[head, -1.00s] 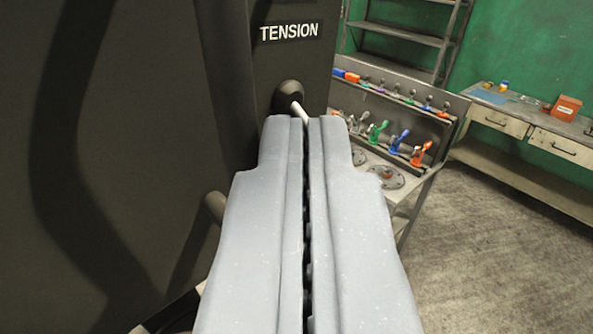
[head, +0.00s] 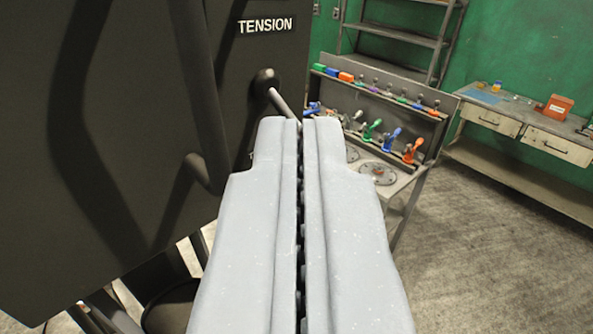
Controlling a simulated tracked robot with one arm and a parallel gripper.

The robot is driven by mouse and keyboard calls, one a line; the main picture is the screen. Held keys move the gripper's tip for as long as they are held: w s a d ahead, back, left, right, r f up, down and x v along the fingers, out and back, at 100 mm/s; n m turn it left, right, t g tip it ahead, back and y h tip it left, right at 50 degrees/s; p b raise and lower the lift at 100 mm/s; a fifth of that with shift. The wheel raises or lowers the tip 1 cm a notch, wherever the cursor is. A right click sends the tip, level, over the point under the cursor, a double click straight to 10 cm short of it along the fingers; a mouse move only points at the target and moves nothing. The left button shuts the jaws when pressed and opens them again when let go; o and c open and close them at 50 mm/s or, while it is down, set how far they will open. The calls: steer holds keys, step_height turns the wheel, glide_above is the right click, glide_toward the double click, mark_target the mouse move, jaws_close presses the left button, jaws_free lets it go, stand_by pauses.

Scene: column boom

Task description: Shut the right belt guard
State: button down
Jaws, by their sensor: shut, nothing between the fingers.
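A large dark panel (head: 110,130), apparently the belt guard, fills the left of the view. A black tubular handle (head: 205,90) stands out from its face near the right edge and casts a shadow on it. Its lower edge slants up to the right, with open space under it. How far it stands open I cannot tell. My gripper (head: 301,120) is shut and empty, pointing forward to the right of the handle and apart from it in the picture. It hides what lies directly below its fingers.
Behind the guard is a dark face with a TENSION label (head: 265,25) and a lever (head: 283,103) whose end reaches toward my fingertips; contact is unclear. A bench with colored clamps (head: 390,140), shelves (head: 400,40) and a drawer table (head: 530,130) stand beyond. Floor at right is clear.

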steer(key=shift+s+d+b, duration=2.45)
steer(key=shift+s+d, duration=0.55)
steer(key=shift+s, duration=0.85)
steer(key=s+a+r+m+g+b, duration=0.1)
steer(key=s+a+r+b, duration=0.3)
steer(key=s, duration=0.4)
steer(key=s+a+r+m+g+b, duration=0.1)
steer(key=s+a+r+b, duration=0.2)
steer(key=s+a, duration=0.35)
steer(key=s+a+f+b, duration=0.1)
steer(key=s+f, duration=0.2)
steer(key=s, duration=0.5)
steer(key=s+a+f+g+h+b, duration=0.1)
steer(key=s+f, duration=0.3)
steer(key=s, duration=0.4)
steer(key=s+a+f+b, duration=0.1)
steer(key=s+f, duration=0.3)
steer(key=s, duration=0.4)
steer(key=shift+s+a+h+b, duration=0.15)
steer(key=shift+a+h+b, duration=0.2)
steer(key=shift+b, duration=0.3)
